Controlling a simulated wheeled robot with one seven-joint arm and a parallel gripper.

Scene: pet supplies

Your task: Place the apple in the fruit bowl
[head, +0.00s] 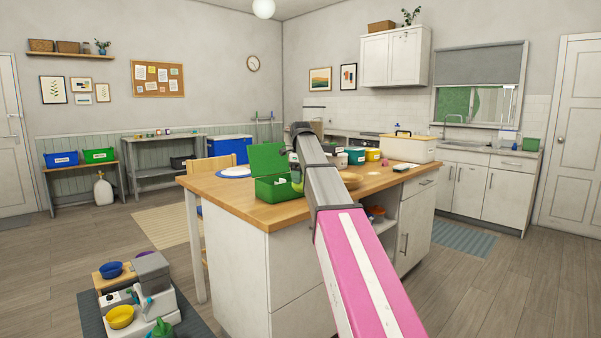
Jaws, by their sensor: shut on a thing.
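My gripper (295,172) is at the far end of my pink and grey arm, over the kitchen island. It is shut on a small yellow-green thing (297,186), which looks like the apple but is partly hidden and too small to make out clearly. The gripper is just above or beside the right part of an open green box (270,190). I cannot tell if it touches the box. A tan round thing (352,178) shows just right of my arm on the island; it may be the fruit bowl, but the arm hides part of it.
The wooden island top (226,190) also holds a blue-rimmed plate (236,172), teal and yellow containers (373,154) and a large cream box (409,148) at the back. A chair stands at its left. The front-left top is clear.

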